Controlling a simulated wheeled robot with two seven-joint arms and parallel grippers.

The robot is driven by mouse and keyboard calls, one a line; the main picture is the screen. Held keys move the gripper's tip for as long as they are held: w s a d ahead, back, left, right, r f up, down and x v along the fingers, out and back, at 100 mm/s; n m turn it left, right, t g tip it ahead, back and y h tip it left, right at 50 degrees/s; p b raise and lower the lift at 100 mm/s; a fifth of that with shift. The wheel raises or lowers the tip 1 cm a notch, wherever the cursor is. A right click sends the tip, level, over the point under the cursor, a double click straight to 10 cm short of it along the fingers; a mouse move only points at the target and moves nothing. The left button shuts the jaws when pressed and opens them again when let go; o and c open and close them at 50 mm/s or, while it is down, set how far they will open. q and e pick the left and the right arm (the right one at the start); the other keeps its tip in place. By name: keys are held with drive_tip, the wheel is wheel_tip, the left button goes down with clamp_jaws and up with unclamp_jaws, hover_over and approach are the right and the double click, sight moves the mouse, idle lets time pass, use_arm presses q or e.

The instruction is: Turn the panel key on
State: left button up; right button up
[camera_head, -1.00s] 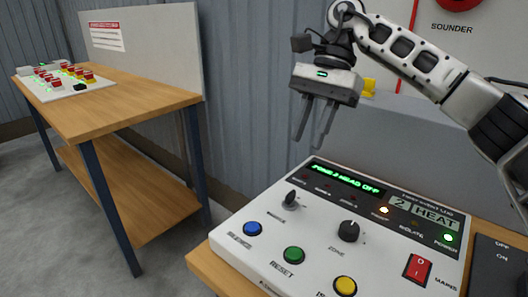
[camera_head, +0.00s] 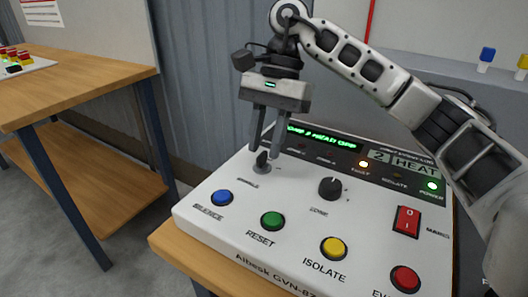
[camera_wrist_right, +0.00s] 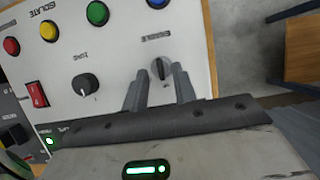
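The panel key (camera_head: 262,163) is a small dark switch on a round grey base, at the upper left of the white control panel (camera_head: 195,206). It also shows in the right wrist view (camera_wrist_right: 160,68), beside a label that seems to read ENABLE. My right gripper (camera_head: 266,152) points down over the key, fingers apart. In the right wrist view its fingertips (camera_wrist_right: 160,72) lie on either side of the key; I cannot tell whether they touch it. My left gripper is not in view.
A black zone knob (camera_head: 330,188) stands right of the key. Blue (camera_head: 222,198), green (camera_head: 272,221), yellow (camera_head: 333,247) and red (camera_head: 405,279) buttons line the front. A red mains switch (camera_head: 407,221) sits at right. A wooden bench (camera_head: 85,80) stands at left.

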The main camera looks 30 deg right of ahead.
drive_tip(key=shift+x, duration=0.85)
clamp_jaws()
